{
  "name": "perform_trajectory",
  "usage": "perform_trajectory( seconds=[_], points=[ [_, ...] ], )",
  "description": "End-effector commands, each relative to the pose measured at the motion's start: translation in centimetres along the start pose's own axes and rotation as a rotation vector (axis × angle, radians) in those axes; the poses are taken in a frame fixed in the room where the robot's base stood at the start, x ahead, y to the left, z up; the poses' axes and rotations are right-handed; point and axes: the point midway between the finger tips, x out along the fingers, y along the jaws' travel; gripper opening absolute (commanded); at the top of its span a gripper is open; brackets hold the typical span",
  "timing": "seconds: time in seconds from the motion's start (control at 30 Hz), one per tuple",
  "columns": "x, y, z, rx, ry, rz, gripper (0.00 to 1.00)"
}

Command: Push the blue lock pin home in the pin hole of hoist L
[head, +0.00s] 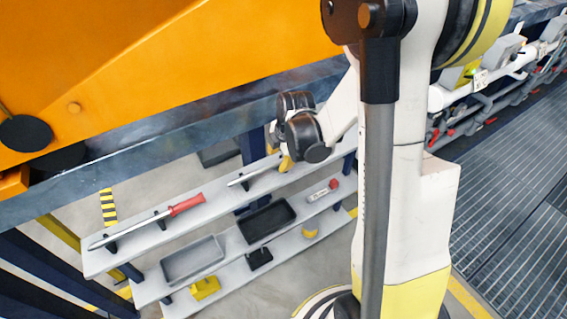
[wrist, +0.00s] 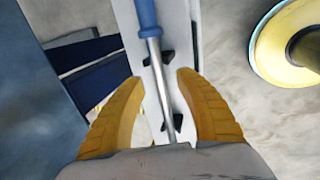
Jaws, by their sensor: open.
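My gripper (wrist: 158,82) is open, its two yellow ridged fingers on either side of a metal shaft. The shaft belongs to a blue-handled tool (wrist: 146,16) lying on black supports on a white shelf. I cannot tell whether either finger touches it. In the head view my gripper (head: 286,162) is low over the right part of the upper shelf, beside a thin metal shaft (head: 252,176); the blue handle is hidden there. I cannot make out a blue lock pin, a pin hole or hoist L in either view.
A red-handled tool (head: 186,204) lies on the upper shelf (head: 135,258) at left. Below are a grey tray (head: 192,258), a black tray (head: 266,221) and small yellow and black items. A large orange beam (head: 150,60) spans the upper left. A yellow round object (wrist: 272,45) is right of the shelf.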

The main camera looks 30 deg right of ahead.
Motion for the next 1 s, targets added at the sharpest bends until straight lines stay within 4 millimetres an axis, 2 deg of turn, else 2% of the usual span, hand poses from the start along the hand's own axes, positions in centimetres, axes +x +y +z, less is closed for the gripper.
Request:
perform_trajectory(
  seconds=[0.03,0.13,0.4,0.53,1.0],
  points=[
    [1.4,-0.1,0.2,0.001,0.0,0.0,0.41],
    [2.8,-0.1,0.1,0.0,0.0,0.0,0.41],
    [2.9,0.0,0.1,0.0,0.0,0.0,0.4],
    [2.9,0.0,0.1,0.0,0.0,0.0,0.0],
    [2.9,0.1,0.1,0.0,0.0,0.0,0.0]
  ],
)
